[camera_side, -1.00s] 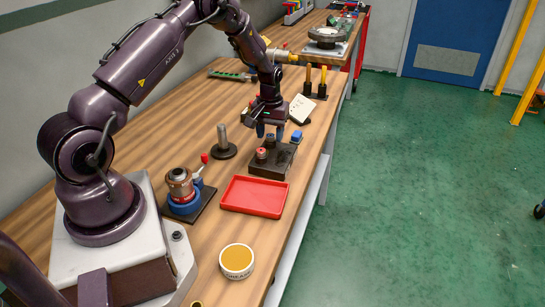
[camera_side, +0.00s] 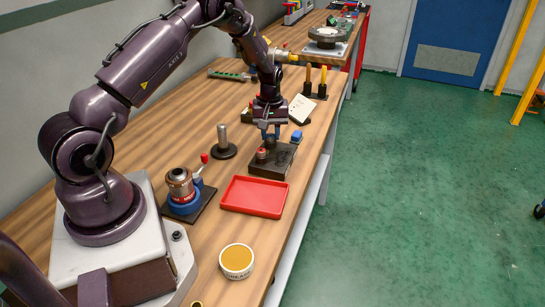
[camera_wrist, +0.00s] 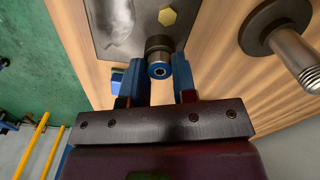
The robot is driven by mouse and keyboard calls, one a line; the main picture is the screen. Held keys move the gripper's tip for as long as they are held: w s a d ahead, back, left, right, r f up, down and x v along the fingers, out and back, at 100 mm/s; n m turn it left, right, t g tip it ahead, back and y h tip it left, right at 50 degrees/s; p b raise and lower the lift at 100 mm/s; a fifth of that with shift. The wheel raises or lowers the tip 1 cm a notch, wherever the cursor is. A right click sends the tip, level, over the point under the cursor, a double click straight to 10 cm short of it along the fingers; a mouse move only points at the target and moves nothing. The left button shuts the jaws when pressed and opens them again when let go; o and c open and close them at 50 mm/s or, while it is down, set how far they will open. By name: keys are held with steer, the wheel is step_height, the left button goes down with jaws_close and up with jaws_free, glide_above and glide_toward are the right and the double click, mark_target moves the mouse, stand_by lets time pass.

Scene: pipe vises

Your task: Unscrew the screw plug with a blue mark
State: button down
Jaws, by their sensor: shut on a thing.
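The screw plug with a blue mark (camera_wrist: 159,70) shows in the wrist view as a dark cylinder with a blue ring on its end face. My gripper (camera_wrist: 160,85) has its two blue fingers on either side of it and is shut on it. In the side view my gripper (camera_side: 270,134) points down at the back part of the dark block (camera_side: 268,166), and its fingers largely hide the plug. A red-marked plug (camera_side: 262,154) stands on the same block, just in front of the fingers.
An empty red tray (camera_side: 254,196) lies in front of the block. A post on a round base (camera_side: 223,142) stands to its left. A small blue item (camera_side: 296,136) sits close behind on the right. A vise (camera_side: 182,190) and a grease tin (camera_side: 236,261) are nearer.

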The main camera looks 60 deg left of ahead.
steer(key=n, duration=1)
steer(key=n, duration=0.4)
steer(key=shift+d, duration=0.1)
steer(key=n, duration=1)
steer(key=shift+n, duration=0.3)
